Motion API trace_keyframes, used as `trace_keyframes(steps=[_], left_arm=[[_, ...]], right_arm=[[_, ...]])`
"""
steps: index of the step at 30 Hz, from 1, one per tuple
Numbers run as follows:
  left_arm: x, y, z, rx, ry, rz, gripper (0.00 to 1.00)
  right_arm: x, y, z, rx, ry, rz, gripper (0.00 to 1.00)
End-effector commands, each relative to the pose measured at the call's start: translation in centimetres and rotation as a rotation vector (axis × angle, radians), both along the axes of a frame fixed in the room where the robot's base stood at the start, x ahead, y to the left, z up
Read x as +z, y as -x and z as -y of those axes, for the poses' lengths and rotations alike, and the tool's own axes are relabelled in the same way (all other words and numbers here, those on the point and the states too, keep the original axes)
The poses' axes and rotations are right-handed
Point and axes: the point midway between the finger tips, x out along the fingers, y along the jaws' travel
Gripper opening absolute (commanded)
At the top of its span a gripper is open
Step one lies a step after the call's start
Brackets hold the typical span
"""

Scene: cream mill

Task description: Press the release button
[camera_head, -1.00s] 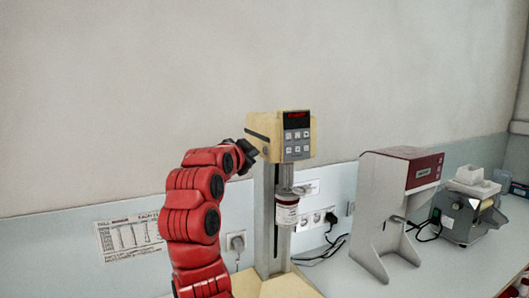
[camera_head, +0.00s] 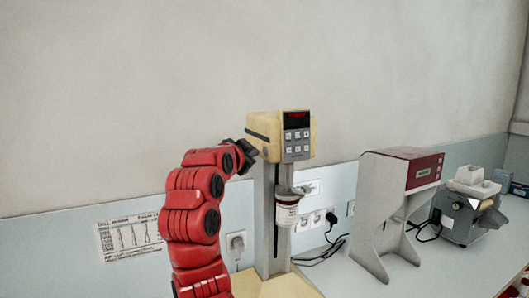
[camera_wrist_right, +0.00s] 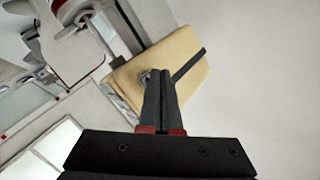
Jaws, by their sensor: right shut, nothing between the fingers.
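The cream mill (camera_head: 284,136) has a yellow head on a grey column, with a dark control panel (camera_head: 297,135) and a lit red display on its front. A small round button (camera_head: 266,151) is on the left side of the head; it also shows in the right wrist view (camera_wrist_right: 145,77). My right gripper (camera_head: 257,152) is shut and empty, its fingertips (camera_wrist_right: 157,74) beside that button. I cannot tell whether they touch it. A white jar (camera_head: 287,212) with a dark label hangs in the mill's holder below the head. My left gripper is not in view.
A grey and red machine (camera_head: 396,205) stands to the right of the mill, and a grey device (camera_head: 466,212) stands beyond it. Wall sockets (camera_head: 309,220) with plugged black cables are behind. A printed sheet (camera_head: 130,236) is on the wall at left.

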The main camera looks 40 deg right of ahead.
Motion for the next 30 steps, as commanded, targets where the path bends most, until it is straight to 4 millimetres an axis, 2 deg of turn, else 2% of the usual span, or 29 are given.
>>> trace_keyframes(steps=[9,18,30], left_arm=[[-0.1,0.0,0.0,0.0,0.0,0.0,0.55],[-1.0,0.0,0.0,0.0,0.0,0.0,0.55],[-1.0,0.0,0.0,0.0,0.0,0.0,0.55]], right_arm=[[0.0,0.0,0.0,0.0,0.0,0.0,0.0],[0.0,0.3,0.8,-0.001,0.0,0.002,0.0],[0.0,0.2,0.9,0.0,0.0,0.0,0.0]])
